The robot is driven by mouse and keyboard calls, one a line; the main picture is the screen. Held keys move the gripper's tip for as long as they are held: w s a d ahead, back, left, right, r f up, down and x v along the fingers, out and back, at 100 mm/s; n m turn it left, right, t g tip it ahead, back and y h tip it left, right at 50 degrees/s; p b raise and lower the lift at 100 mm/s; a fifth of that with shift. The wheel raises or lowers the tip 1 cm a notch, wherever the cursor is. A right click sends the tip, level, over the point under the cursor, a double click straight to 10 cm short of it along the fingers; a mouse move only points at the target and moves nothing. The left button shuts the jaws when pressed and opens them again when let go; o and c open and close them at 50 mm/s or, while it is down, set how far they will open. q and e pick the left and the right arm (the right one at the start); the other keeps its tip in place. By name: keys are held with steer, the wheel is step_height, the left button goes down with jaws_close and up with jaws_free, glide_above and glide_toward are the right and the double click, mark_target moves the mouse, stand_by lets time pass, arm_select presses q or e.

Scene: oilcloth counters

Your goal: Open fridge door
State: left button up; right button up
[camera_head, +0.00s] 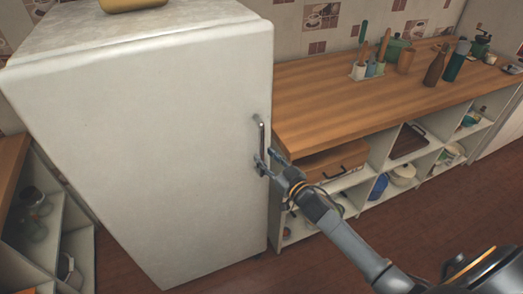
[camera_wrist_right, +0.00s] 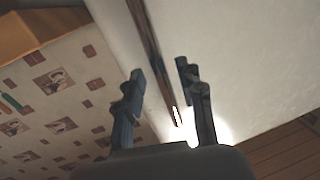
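The white fridge (camera_head: 160,130) stands at the left of the head view, with its door shut. A thin metal handle (camera_head: 261,133) runs upright near the door's right edge. My right gripper (camera_head: 263,161) is at the lower part of the handle. In the right wrist view, the two dark fingers of this gripper (camera_wrist_right: 163,88) are apart, and the handle (camera_wrist_right: 150,50) runs between them with gaps showing on both sides. The door's white surface (camera_wrist_right: 250,60) lies just beyond the fingers. My left gripper is in neither view.
A wooden counter (camera_head: 330,95) adjoins the fridge's right side, with bottles and utensils towards its back. Open shelves below it hold a wooden box (camera_head: 330,163) and dishes. Another shelf unit (camera_head: 78,245) stands at the lower left. Brown floor (camera_head: 430,215) is open in front.

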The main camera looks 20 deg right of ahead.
mark_target(263, 155)
steer(key=shift+w+a, duration=0.15)
steer(key=shift+w, duration=0.65)
steer(key=shift+w+a, duration=0.15)
steer(key=shift+w, duration=0.6)
jaws_close()
